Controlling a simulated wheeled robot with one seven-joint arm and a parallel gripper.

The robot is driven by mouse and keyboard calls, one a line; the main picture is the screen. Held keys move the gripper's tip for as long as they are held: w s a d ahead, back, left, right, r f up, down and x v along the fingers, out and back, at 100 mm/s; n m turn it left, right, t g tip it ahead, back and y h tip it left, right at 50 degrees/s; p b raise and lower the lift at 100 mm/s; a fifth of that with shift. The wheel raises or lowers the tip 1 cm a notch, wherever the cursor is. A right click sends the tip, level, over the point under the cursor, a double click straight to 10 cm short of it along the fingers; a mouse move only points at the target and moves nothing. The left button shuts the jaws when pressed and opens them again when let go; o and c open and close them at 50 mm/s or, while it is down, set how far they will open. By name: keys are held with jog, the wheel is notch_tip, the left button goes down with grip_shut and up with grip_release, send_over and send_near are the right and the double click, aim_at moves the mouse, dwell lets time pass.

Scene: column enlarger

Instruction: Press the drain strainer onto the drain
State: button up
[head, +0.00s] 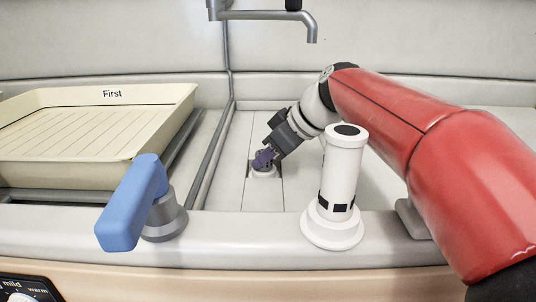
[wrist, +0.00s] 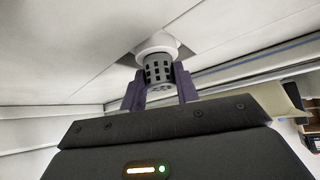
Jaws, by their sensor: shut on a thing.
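The drain strainer (wrist: 158,70) is a small grey cylinder with rows of dark slots, seen in the wrist view. My gripper (head: 265,158) is shut on it, with one purple finger on each side; in the wrist view the gripper (wrist: 160,88) shows close up. In the head view the fingers mostly hide the strainer.
A white upright tube (head: 342,178) with a black top stands on the front ledge, right of the drain. A blue lever (head: 130,203) is at front left. A cream tray (head: 100,125) labelled "First" lies left. A grey faucet (head: 268,16) hangs above. The sink floor around the drain is clear.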

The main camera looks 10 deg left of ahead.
jog(key=shift+f, duration=0.1)
jog(key=o, duration=1.5)
jog(key=shift+c, duration=0.2)
jog(key=shift+d+r, duration=0.15)
jog(key=shift+r, duration=0.1)
jog(key=shift+p+v, duration=0.75)
jog(key=shift+v, duration=1.1)
jog(key=shift+d+r, duration=0.1)
jog(key=v, duration=0.8)
